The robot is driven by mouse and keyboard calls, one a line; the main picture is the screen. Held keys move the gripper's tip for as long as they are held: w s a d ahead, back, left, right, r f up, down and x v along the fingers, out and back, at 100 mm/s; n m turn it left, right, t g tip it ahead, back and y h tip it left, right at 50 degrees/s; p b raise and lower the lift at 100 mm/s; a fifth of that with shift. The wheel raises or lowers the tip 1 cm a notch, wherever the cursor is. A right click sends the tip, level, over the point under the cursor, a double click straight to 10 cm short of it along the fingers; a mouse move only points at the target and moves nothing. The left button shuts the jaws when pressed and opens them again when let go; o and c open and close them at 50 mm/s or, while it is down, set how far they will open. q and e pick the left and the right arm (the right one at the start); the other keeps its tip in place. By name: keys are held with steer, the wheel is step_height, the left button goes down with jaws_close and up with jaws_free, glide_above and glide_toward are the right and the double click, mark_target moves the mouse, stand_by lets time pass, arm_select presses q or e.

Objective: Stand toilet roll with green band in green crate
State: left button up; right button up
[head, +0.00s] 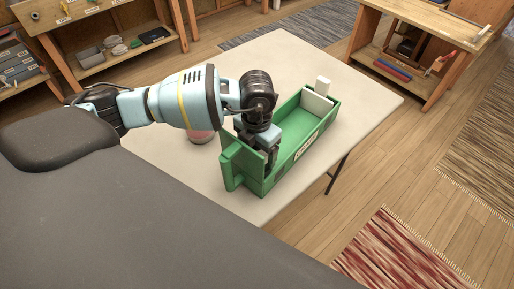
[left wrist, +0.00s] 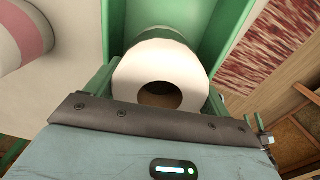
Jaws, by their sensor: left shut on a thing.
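The green crate (head: 283,168) stands on the pale table, its long side running away to the right. My left gripper (head: 268,160) points down into the near end of the crate, shut on the toilet roll with green band. In the left wrist view the roll (left wrist: 128,77) shows its open white end and hollow core toward the camera, between my left fingers (left wrist: 160,95). Its green band (left wrist: 160,34) shows beyond the white end, with green crate walls (left wrist: 237,30) around it. The roll's base is hidden, so I cannot tell whether it touches the crate floor. My right gripper is out of view.
A white toilet roll with a pink band (left wrist: 30,27) is on the table outside the crate; it also shows in the head view (head: 200,137), partly behind my arm. A white block-like thing (head: 320,97) is at the crate's far end. The table (head: 270,58) is clear beyond.

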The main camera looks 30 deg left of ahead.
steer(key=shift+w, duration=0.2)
arm_select(q)
steer(key=shift+f, duration=0.2)
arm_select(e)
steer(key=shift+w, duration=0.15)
arm_select(q)
steer(key=shift+f, duration=0.4)
steer(key=o, duration=0.8)
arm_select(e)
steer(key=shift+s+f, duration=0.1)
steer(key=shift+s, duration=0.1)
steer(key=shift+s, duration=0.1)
arm_select(q)
steer(key=shift+r, duration=0.25)
step_height(320, 180, up, 11)
steer(key=shift+r+p, duration=0.2)
steer(key=shift+p, duration=0.1)
steer(key=shift+r, duration=0.75)
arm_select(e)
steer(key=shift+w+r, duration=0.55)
